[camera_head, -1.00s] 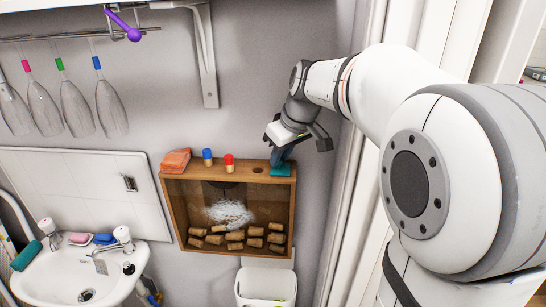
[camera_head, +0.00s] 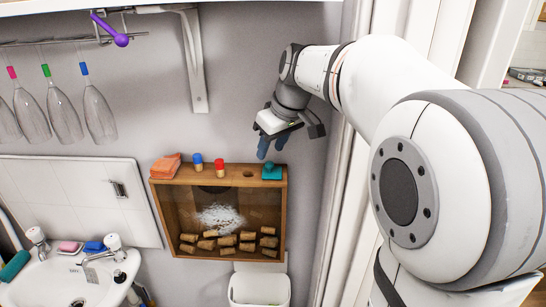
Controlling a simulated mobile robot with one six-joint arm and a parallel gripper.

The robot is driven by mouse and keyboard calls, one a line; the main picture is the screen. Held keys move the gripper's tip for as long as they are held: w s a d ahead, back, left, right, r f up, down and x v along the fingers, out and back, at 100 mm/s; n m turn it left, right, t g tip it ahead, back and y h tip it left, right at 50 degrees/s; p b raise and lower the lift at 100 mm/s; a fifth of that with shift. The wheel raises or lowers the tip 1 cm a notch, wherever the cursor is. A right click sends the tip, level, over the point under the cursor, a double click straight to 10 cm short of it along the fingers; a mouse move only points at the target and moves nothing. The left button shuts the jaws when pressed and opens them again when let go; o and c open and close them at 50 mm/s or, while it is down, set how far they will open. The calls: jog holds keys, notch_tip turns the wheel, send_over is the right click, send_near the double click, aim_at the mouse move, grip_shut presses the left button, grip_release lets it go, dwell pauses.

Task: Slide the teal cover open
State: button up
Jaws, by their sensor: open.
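The teal cover (camera_head: 272,173) sits at the right end of the top of a wooden box (camera_head: 166,215) with a clear front. It has a small raised knob. A round dark hole (camera_head: 248,173) shows uncovered in the box top just left of the cover. My gripper (camera_head: 271,148) is above the cover, with its bluish fingers pointing down. The fingers are apart and empty, and a small gap shows between them and the knob.
A red-capped cork (camera_head: 219,168), a blue-capped cork (camera_head: 198,163) and an orange folded stack (camera_head: 165,167) stand on the box top, left of the hole. Several corks and white grains are inside the box. A shelf bracket (camera_head: 193,60) is up left, a door frame right.

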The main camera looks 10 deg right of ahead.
aim_at(272, 166)
notch_tip(272, 166, up, 7)
jog(key=shift+f, duration=0.2)
jog(key=s+f+m+h+p, duration=0.1)
jog(key=s+f+m+p, duration=0.25)
jog(key=s, duration=0.75)
jog(key=s+f+m+h+p, duration=0.1)
jog(key=s+f+m+p, duration=0.3)
jog(key=s, duration=0.6)
notch_tip(272, 166, down, 7)
jog(key=s+n+b, duration=0.1)
jog(key=s+b, duration=0.1)
jog(key=b, duration=0.1)
jog(key=shift+s+d+g+b, duration=0.2)
jog(key=shift+d+g+b, duration=0.1)
jog(key=shift+d, duration=0.15)
